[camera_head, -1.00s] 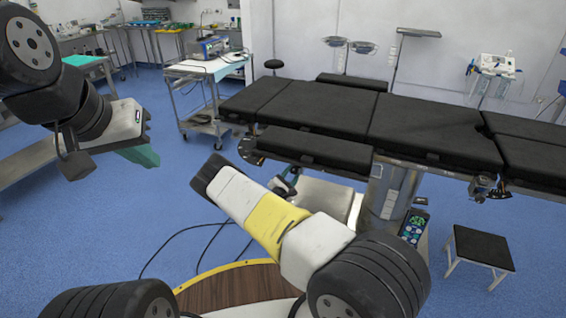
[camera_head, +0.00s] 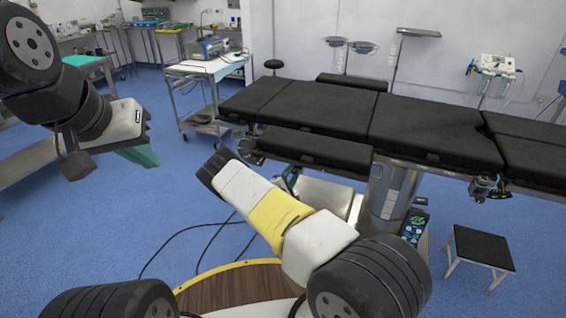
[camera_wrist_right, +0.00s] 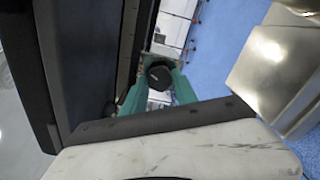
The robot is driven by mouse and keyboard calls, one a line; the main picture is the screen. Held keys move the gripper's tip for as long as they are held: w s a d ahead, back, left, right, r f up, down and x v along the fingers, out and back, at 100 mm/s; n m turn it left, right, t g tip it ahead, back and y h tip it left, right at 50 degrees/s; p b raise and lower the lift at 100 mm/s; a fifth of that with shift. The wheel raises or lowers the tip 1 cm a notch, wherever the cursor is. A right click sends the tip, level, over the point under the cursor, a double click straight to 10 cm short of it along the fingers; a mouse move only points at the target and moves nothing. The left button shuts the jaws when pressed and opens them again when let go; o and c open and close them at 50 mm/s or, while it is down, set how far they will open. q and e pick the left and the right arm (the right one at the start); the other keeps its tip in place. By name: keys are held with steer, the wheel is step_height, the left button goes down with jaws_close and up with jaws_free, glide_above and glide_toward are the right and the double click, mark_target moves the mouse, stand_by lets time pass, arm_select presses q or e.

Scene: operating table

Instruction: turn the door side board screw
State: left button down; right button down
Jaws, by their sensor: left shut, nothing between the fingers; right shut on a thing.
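The side board screw shows as a black round knob (camera_wrist_right: 159,78) on the side of the table in the right wrist view. The teal fingers of my right gripper (camera_wrist_right: 161,70) stand on both sides of it and are shut on it. The screw cannot be made out there. My left gripper (camera_head: 141,157) is shut and empty, over the floor at the left, well away from the table.
A black side board (camera_head: 312,147) sticks out from the table's near side. The metal column (camera_head: 388,192) and base stand right of my right gripper. A step stool (camera_head: 482,246) stands at the right and a trolley (camera_head: 205,70) behind left. Cables lie on the floor.

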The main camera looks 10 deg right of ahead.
steer(key=m, duration=0.4)
steer(key=shift+m, duration=0.3)
steer(key=m, duration=0.3)
steer(key=shift+m, duration=0.4)
steer(key=m, duration=1.3)
steer(key=shift+m, duration=0.3)
steer(key=m, duration=0.4)
steer(key=shift+s+f, duration=0.1)
steer(key=m, duration=0.5)
steer(key=shift+a+m, duration=0.1)
steer(key=shift+m, duration=1.8)
